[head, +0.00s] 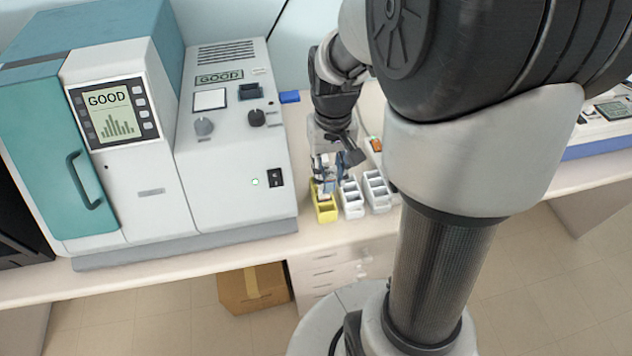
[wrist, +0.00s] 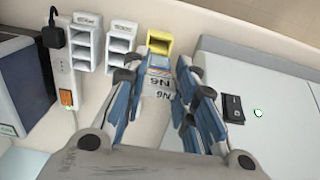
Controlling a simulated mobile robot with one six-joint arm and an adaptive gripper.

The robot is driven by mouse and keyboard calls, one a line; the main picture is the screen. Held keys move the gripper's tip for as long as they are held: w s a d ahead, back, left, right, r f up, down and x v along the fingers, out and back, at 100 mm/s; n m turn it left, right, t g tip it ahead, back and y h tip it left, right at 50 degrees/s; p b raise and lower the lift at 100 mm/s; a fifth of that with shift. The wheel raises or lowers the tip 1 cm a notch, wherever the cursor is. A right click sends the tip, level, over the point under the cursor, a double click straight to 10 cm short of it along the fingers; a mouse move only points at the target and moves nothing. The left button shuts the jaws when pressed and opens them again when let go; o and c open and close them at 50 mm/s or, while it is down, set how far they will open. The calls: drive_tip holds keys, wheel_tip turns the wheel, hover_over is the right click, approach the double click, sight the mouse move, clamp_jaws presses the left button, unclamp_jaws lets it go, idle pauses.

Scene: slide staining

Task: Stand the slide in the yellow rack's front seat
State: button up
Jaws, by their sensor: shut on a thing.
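The yellow rack (head: 326,212) stands on the bench at the left end of a row of three racks; in the wrist view it is at the top centre (wrist: 160,37). My gripper (head: 326,180) is directly above and at the back of this rack. In the wrist view my gripper (wrist: 160,80) is shut on the slide (wrist: 157,88), a thin pale piece marked N6 between the blue-sided fingers. The slide's far end overlaps the yellow rack in that view. I cannot tell whether it is inside a seat or above it. The fingers hide part of the rack.
Two white racks (head: 351,199) (head: 377,190) stand close to the right of the yellow rack. A large grey-and-teal machine (head: 240,200) stands close on its left. A power strip with an orange switch (wrist: 66,98) lies beyond the white racks. The bench's front edge is near the racks.

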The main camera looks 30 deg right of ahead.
sight(328, 202)
wheel_tip(328, 202, down, 12)
drive_tip(key=b, duration=0.3)
drive_tip(key=shift+w, duration=0.1)
drive_tip(key=shift+f, duration=0.1)
drive_tip(key=shift+f+b, duration=0.15)
drive_tip(key=shift+b, duration=0.15)
drive_tip(key=o, duration=1.1)
drive_tip(key=shift+c, duration=0.2)
